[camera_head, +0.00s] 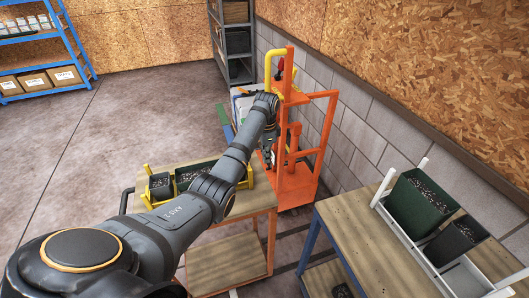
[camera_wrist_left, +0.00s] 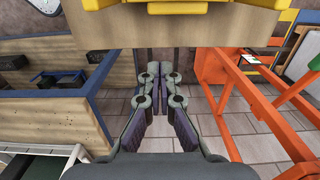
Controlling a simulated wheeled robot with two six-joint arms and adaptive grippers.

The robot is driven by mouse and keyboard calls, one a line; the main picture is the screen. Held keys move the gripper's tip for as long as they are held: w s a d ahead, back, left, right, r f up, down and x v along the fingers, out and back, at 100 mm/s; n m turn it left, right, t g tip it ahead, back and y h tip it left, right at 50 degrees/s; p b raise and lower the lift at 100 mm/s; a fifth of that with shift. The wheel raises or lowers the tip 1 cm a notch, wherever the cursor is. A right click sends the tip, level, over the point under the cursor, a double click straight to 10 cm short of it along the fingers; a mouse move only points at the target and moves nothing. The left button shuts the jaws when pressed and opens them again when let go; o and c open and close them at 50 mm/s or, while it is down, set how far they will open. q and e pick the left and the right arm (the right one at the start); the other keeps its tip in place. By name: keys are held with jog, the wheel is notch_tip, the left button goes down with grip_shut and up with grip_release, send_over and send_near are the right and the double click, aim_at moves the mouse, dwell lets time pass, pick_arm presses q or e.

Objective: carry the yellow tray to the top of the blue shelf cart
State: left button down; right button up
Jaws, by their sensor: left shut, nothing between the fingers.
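The yellow tray (camera_head: 248,176) sits on the wood-topped table with orange legs and holds dark pots of soil. A yellow edge (camera_wrist_left: 190,8), likely part of the tray, shows at the top of the left wrist view. My left arm crosses in front of the tray and hides part of it. My left gripper (camera_head: 268,155) is beyond the tray, near the orange machine; it is shut and empty, and its fingers (camera_wrist_left: 163,78) show in the left wrist view. The blue-legged cart (camera_head: 352,222) with a wooden top stands at right. My right gripper is not in view.
A white tray (camera_head: 412,238) with dark green and black pots takes up the right part of the cart top; its left part is bare. The orange machine (camera_head: 300,185) stands against the block wall. A blue shelving unit (camera_head: 75,52) with boxes is far left.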

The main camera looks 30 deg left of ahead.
aim_at(257, 176)
pick_arm(q)
jog(key=f+p, duration=0.1)
jog(key=f, duration=0.1)
jog(key=s+a+f+p, duration=0.1)
jog(key=f, duration=0.1)
jog(key=s+a+f+p, duration=0.1)
jog(key=f, duration=0.1)
jog(key=shift+s+a, duration=0.1)
jog(key=shift+s, duration=0.05)
jog(key=shift+s+a, duration=0.15)
jog(key=shift+s, duration=0.05)
jog(key=shift+s+a, duration=0.1)
jog(key=shift+f, duration=0.1)
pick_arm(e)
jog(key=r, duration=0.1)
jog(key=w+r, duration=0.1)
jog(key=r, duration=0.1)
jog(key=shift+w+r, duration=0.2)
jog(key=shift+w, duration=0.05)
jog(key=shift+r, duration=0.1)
